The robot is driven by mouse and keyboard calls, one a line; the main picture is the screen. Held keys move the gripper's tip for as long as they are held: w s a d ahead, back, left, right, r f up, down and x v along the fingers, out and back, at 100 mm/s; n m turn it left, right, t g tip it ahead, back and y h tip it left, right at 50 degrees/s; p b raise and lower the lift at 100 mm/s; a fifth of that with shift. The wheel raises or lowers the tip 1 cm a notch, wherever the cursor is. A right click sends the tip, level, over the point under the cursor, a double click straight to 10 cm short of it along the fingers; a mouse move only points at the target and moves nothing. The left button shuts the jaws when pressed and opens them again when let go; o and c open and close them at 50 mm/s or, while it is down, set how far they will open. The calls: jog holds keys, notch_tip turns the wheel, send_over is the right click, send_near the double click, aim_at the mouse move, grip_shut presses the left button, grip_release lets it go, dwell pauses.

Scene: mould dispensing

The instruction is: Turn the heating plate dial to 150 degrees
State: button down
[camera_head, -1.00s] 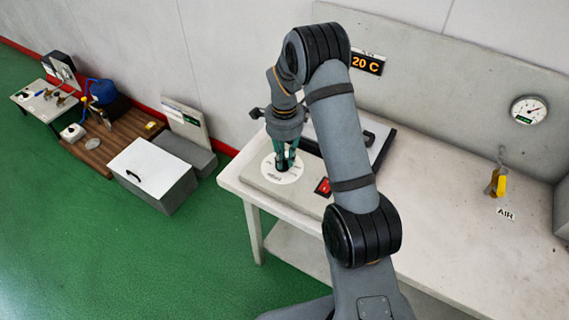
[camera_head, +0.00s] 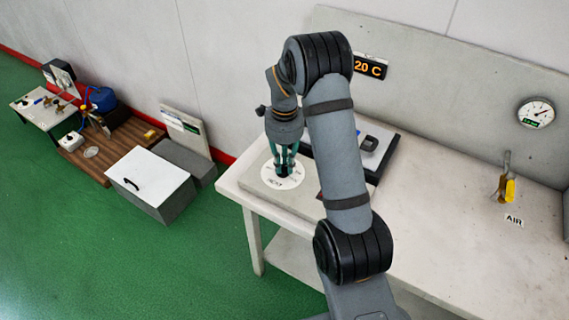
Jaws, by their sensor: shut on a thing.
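The heating plate dial (camera_head: 270,182) is a round white disc with dark print and a dark knob at its centre. It lies on the top of the grey heating plate unit (camera_head: 247,187) at the bench's left end. My gripper (camera_head: 283,170) points down and is shut on the dial's dark knob. The fingers cover part of the disc, and its print is too small to read. The orange display (camera_head: 370,66) on the back panel shows 20 C, partly hidden behind my arm.
A dark-framed device (camera_head: 372,143) stands behind my arm. A white-topped box (camera_head: 150,172) stands on the floor at left.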

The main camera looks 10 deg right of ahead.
aim_at(285, 167)
jog(key=c, duration=1.6)
grip_release()
jog(key=shift+c, duration=0.2)
notch_tip(285, 167, up, 12)
notch_tip(285, 167, down, 12)
jog(key=shift+r, duration=0.1)
jog(key=shift+p, duration=0.3)
jog(key=shift+n, duration=0.3)
